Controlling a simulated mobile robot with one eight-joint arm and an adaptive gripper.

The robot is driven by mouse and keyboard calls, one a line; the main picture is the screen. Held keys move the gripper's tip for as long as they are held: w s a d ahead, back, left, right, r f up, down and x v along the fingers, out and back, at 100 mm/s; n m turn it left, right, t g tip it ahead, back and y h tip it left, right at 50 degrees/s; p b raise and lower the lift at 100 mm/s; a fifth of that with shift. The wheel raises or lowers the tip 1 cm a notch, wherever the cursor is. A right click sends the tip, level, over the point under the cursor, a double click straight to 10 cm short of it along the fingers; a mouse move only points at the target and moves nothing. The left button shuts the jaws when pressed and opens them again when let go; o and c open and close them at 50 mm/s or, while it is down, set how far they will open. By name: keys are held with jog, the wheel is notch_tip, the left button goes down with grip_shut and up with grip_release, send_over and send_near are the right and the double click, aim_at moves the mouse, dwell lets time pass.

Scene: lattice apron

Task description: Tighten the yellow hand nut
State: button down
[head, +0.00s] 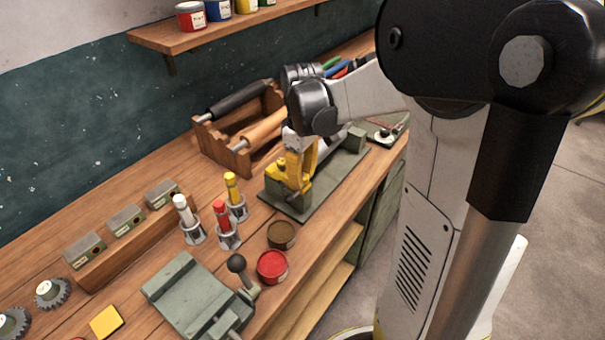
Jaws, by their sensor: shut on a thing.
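A green fixture with a long flat base plate (340,180) stands near the front edge of the bench, with a raised block at each end. The yellow hand nut (294,182) is at the fixture's near-left block. My gripper (299,174) points down there and is shut on the nut. The fingers and the nut are both yellow, so their outlines run together. My wrist covers part of the fixture, and the nut's thread and seating are hidden.
Upright white, red and yellow-topped tools (222,213) stand left of the fixture. An open brown tin (281,235), a red tin (272,267) and a green vise (188,294) are nearer. A wooden tool carrier (212,143) stands behind.

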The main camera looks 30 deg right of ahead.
aim_at(303, 176)
jog(key=m, duration=0.2)
jog(key=shift+m, duration=0.4)
jog(key=c, duration=1.1)
grip_release()
jog(key=shift+o, duration=0.2)
notch_tip(303, 176, up, 12)
